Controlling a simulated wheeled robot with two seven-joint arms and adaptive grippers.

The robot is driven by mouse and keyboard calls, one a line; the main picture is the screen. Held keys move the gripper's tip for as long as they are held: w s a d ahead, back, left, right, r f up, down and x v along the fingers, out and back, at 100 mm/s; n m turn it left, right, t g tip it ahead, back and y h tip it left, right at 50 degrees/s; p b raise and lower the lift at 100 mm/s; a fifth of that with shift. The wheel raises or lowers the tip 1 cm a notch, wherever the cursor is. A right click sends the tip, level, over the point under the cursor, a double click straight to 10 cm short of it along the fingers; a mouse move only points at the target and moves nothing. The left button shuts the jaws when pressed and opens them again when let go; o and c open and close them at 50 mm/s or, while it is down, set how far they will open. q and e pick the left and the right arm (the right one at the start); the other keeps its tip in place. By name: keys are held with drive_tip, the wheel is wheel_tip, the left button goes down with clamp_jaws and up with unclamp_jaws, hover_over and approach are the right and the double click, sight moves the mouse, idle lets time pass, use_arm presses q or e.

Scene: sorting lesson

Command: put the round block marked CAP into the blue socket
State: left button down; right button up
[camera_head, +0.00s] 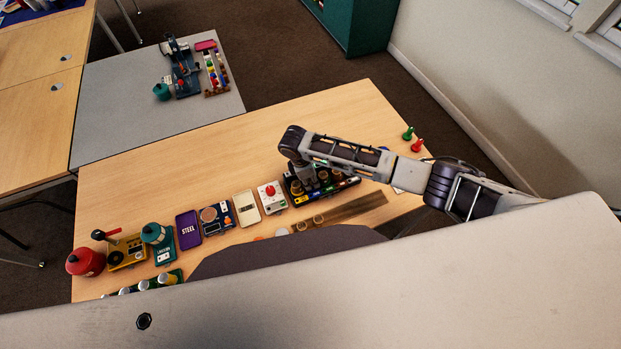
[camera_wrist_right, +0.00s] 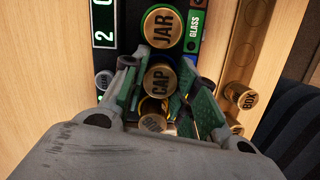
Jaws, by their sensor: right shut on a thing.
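I cannot tell if CAP is clear of the rack. A JAR block (camera_wrist_right: 163,28) stands just above CAP in the wrist picture. My left gripper is not in view.
A wooden strip (camera_head: 366,205) lies in front of the rack, with a BOX block (camera_wrist_right: 248,99) on it. A white box with a red knob (camera_head: 270,191) stands left of the rack. Red and green pegs (camera_head: 416,145) stand at right.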

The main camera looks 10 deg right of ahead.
drive_tip(key=shift+f, duration=0.2)
drive_tip(key=o, duration=0.5)
drive_tip(key=shift+r, duration=0.15)
drive_tip(key=shift+p+v, duration=1.45)
drive_tip(key=shift+v, duration=3.9)
drive_tip(key=shift+r, duration=0.1)
drive_tip(key=shift+d+v, duration=0.2)
drive_tip(key=shift+v, duration=0.75)
drive_tip(key=shift+d+v, duration=0.2)
drive_tip(key=shift+v, duration=0.75)
drive_tip(key=shift+d+v, duration=0.2)
drive_tip(key=shift+v, duration=0.75)
drive_tip(key=shift+r, duration=0.15)
